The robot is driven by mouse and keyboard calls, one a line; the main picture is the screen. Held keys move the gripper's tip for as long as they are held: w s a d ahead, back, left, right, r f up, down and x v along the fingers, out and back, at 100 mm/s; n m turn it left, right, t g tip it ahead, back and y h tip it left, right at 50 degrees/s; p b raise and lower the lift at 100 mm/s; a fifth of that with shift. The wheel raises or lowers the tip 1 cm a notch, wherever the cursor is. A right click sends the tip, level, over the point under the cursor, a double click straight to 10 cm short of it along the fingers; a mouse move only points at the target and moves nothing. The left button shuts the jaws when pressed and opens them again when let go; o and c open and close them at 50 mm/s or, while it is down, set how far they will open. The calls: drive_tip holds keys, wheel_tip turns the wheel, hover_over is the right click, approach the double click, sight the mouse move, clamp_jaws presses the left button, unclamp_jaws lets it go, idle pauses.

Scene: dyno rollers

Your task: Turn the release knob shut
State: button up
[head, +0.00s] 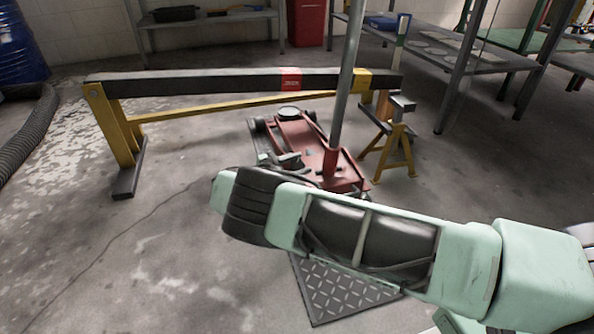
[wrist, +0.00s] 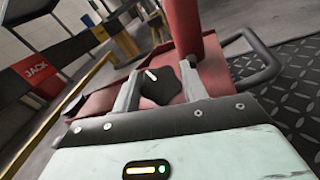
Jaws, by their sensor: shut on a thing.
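A red floor jack (head: 308,145) stands on the floor at the centre of the head view, with its grey handle (head: 345,90) rising from a red socket. In the wrist view the black release knob (wrist: 160,86), with a white mark line on its top, sits on the jack's red body (wrist: 105,101) beside the red handle socket (wrist: 187,30). My gripper (wrist: 160,85) is shut on the knob, one finger on each side. In the head view my arm hides the fingertips and the knob.
A black beam (head: 190,83) on yellow legs runs behind the jack. A yellow jack stand (head: 398,150) is to its right. A black tread-plate mat (head: 335,292) lies under my arm. A curved black bar (wrist: 262,60) is right of the knob. The left floor is open.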

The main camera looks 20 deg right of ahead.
drive_tip(key=shift+f+m+g, duration=0.1)
drive_tip(key=shift+m+g, duration=0.5)
drive_tip(key=shift+m, duration=0.1)
drive_tip(key=o, duration=1)
drive_tip(key=shift+a, duration=0.1)
